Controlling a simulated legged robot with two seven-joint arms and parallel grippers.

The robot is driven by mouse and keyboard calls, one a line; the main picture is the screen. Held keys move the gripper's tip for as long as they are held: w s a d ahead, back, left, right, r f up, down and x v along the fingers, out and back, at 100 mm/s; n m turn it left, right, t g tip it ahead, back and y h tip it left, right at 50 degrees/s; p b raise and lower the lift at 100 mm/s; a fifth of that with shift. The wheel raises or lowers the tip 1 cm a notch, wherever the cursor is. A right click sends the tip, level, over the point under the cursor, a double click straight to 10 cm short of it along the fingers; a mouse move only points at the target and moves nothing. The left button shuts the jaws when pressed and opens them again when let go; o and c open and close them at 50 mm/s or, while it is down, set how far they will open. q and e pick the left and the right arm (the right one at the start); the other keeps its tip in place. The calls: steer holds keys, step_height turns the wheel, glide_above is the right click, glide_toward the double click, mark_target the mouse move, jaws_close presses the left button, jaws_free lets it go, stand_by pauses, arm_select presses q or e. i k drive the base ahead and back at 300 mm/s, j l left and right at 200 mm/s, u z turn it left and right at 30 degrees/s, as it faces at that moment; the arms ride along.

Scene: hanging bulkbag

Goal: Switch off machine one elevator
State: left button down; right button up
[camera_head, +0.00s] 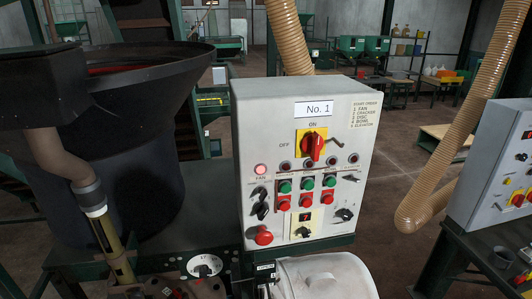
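The grey control box (305,165) labelled "No. 1" (320,108) stands in the middle. Its start-order list (366,115) includes the elevator as the last entry. A red rotary main switch on a yellow plate (312,148) sits between the words ON and OFF. Below it is a row of lamps; the leftmost, marked FAN (261,170), is lit pinkish, and the others look dark red. Green buttons (307,183) sit above red buttons (305,200). Which pair belongs to the elevator is too small to read.
A large black hopper (120,140) stands to the left. A second grey control box (497,165) is at the right edge. A tan ribbed hose (450,130) hangs between the boxes. A white round container (325,277) is below the box, beside a dial (205,266).

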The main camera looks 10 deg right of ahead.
mark_target(351, 178)
steer(key=z, duration=0.95)
steer(key=i, duration=0.05)
